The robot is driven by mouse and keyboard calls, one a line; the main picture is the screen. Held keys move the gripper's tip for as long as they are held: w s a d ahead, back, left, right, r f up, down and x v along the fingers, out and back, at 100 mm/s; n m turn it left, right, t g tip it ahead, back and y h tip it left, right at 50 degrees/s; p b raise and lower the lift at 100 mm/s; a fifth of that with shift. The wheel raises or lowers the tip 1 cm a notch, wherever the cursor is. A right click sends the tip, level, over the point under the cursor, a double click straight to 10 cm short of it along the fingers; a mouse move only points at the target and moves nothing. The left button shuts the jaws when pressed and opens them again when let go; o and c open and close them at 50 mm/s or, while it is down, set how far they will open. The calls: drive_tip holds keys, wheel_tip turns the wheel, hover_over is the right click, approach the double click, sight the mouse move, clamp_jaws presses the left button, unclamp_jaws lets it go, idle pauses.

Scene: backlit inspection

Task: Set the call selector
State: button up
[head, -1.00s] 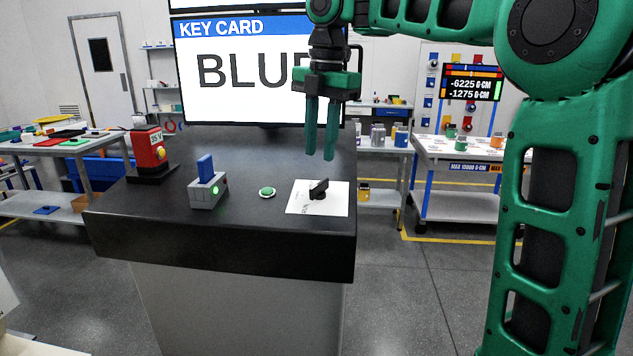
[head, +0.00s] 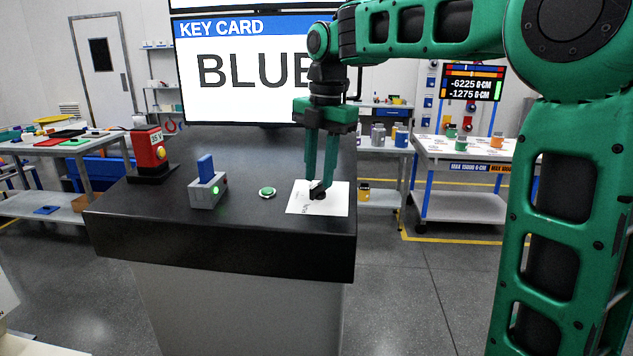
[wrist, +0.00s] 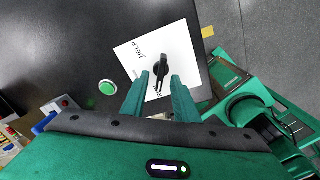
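The call selector is a black knob (head: 316,195) on a white plate (head: 338,204) at the right of the dark console top. The wrist view shows the black knob (wrist: 161,68) with its long grip lying roughly up and down the picture. The plate (wrist: 186,60) reads "HELP" on its left side; another label near the fingers is partly hidden. My gripper (head: 319,184) points down at the knob with its fingers apart. In the wrist view the fingertips (wrist: 161,77) are either side of the knob's near end; I cannot tell whether they touch it.
A red box (head: 150,152) is further left. A screen (head: 240,75) reading "KEY CARD BLUE" stands behind.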

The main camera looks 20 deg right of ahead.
sight(319, 189)
drive_tip(key=shift+w+f, duration=0.1)
drive_tip(key=shift+f, duration=1.05)
clamp_jaws()
